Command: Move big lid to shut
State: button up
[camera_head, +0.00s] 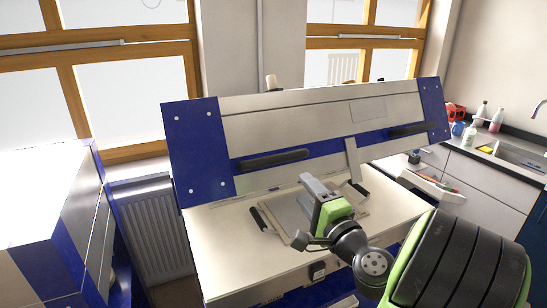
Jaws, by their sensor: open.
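The big lid (290,122) of the kiln is raised and tilted up over the bed. It is a long pale panel with blue end plates and a blue strip. It has two black handles, a left one (275,160) and a right one (412,129). The pale kiln bed (222,232) lies exposed below it. My gripper (314,186) is open, in front of the lid's lower edge and below the handles, with no handle seen between its fingers. My arm partly hides the bed, and I cannot tell whether the gripper touches anything.
A flat square panel (282,217) with a black handle lies on the bed beside my gripper. A blue and white cabinet (45,215) stands at left and a radiator (153,230) behind. A counter with bottles and a sink (515,152) is at right.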

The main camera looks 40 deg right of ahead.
aim_at(279, 161)
jog(key=p+x, duration=0.7)
jog(key=x, duration=0.8)
jog(key=shift+a, duration=0.15)
jog(key=shift+f, duration=0.1)
grip_shut()
